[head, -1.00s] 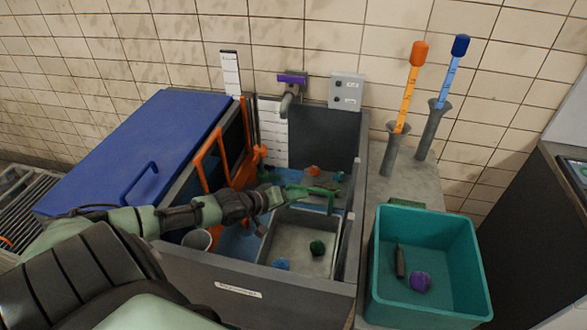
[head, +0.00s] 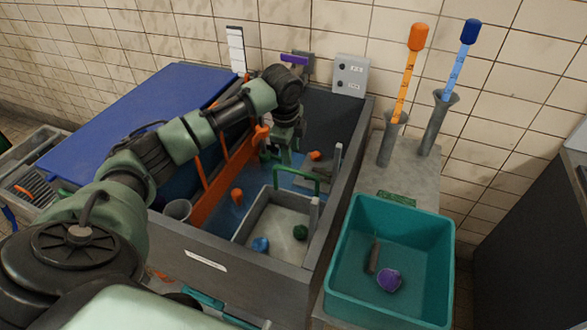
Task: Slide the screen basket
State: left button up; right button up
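The screen basket (head: 246,222) is a grey open box with a green handle (head: 297,176) at its back, in the front right of the grey pit. A blue lump (head: 260,245) and a green lump (head: 300,232) lie in it. My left gripper (head: 277,156) points down into the pit, behind and left of the handle and apart from it in the picture. Its two fingers look spread with nothing between them. My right gripper is not in view.
An orange frame (head: 215,185) and a blue lid (head: 135,115) flank the pit on the left. Orange lumps (head: 237,196) lie on its floor. A teal bin (head: 345,255) stands right, with orange (head: 402,85) and blue (head: 455,75) handled tools behind it.

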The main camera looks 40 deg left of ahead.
aim_at(292, 169)
pick_arm(q)
jog(key=f, duration=0.4)
jog(key=w+f, duration=0.1)
jog(key=f, duration=0.1)
jog(key=shift+a+f+p, duration=0.35)
jog(key=shift+p, duration=0.05)
jog(key=shift+w+f, duration=0.1)
jog(key=shift+f, duration=0.3)
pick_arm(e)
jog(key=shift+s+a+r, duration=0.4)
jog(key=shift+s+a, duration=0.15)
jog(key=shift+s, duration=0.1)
pick_arm(q)
grip_shut()
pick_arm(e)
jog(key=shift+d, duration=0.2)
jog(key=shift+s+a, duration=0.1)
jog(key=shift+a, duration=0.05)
